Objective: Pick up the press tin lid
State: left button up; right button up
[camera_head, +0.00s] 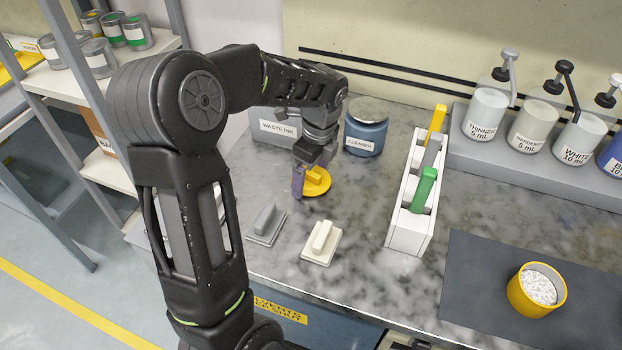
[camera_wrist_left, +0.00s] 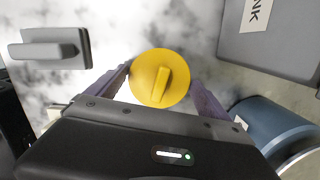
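The press tin lid (camera_head: 318,186) is a round yellow disc with a raised bar handle. It lies on the marble worktop, and it also shows at the middle of the left wrist view (camera_wrist_left: 160,78). My left gripper (camera_head: 308,184) is down at the lid. In the left wrist view its purple fingers (camera_wrist_left: 162,84) are spread on either side of the disc, with the handle between them and clear of both. Contact with the rim cannot be told. An open yellow tin (camera_head: 524,297) with whitish contents stands on a dark mat at the right. My right gripper is out of view.
A grey block (camera_head: 266,224) and a white block (camera_head: 322,243), both with handles, lie in front of the lid. Behind it stand the waste ink box (camera_head: 272,132) and blue cleaner jar (camera_head: 366,132). A white rack (camera_head: 408,232) with coloured-handled tools stands right.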

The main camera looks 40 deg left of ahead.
aim_at(311, 173)
pick_arm(q)
jog(key=c, duration=0.9)
jog(key=shift+r, duration=0.1)
notch_tip(311, 173, up, 10)
jog(key=shift+f+b, duration=0.1)
jog(key=shift+b, duration=0.2)
dwell(0.5)
